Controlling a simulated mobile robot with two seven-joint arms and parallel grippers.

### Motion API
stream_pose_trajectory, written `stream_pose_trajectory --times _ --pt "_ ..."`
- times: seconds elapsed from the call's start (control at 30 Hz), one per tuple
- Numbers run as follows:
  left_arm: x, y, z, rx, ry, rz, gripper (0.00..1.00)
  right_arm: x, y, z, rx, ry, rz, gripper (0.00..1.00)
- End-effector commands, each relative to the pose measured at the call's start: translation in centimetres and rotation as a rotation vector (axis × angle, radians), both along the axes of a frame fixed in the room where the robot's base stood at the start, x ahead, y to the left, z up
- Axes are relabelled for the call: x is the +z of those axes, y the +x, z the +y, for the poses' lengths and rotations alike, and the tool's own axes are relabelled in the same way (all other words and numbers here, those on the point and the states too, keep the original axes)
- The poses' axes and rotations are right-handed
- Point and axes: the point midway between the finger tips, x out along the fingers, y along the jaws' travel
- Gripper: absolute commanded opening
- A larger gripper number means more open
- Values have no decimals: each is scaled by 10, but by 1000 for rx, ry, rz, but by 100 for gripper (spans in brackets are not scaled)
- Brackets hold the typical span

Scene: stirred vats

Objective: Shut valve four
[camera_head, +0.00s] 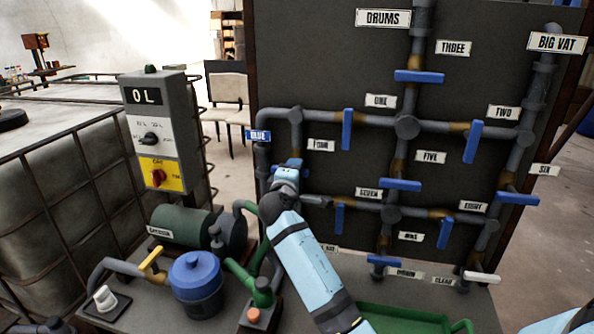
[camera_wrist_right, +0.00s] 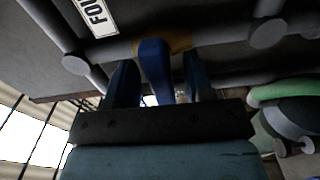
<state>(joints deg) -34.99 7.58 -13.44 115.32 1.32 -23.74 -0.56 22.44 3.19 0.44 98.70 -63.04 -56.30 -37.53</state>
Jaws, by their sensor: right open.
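Valve four is a blue lever (camera_head: 288,162) on the vertical pipe left of the label FOUR (camera_head: 320,145). My right gripper (camera_head: 287,174) is up at this lever, and its wrist hides part of the valve. In the right wrist view the blue lever (camera_wrist_right: 154,68) stands between the two open dark fingers of my right gripper (camera_wrist_right: 160,78). A gap shows on each side of the lever. The lever appears to lie across its pipe. The label FOUR (camera_wrist_right: 92,15) is partly cut off there. My left gripper is not in view.
Other blue levers sit close by, such as valve one (camera_head: 347,130) and valve seven (camera_head: 339,217), on the dark panel (camera_head: 330,60). A grey control box (camera_head: 163,130), a green motor (camera_head: 182,226) and a blue-lidded pot (camera_head: 195,275) stand left. A green tray (camera_head: 385,320) lies below.

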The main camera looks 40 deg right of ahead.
Motion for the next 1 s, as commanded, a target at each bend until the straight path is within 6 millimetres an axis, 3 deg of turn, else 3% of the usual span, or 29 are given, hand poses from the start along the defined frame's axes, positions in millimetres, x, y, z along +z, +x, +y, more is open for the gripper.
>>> stream_pose_trajectory --times 0.3,0.5,1.0 --pt "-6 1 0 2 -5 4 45 -2 -48 57 2 4 0 48" --pt "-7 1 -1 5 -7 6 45 -1 -67 79 1 3 1 48" --pt "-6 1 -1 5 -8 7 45 0 -73 86 0 1 0 48"
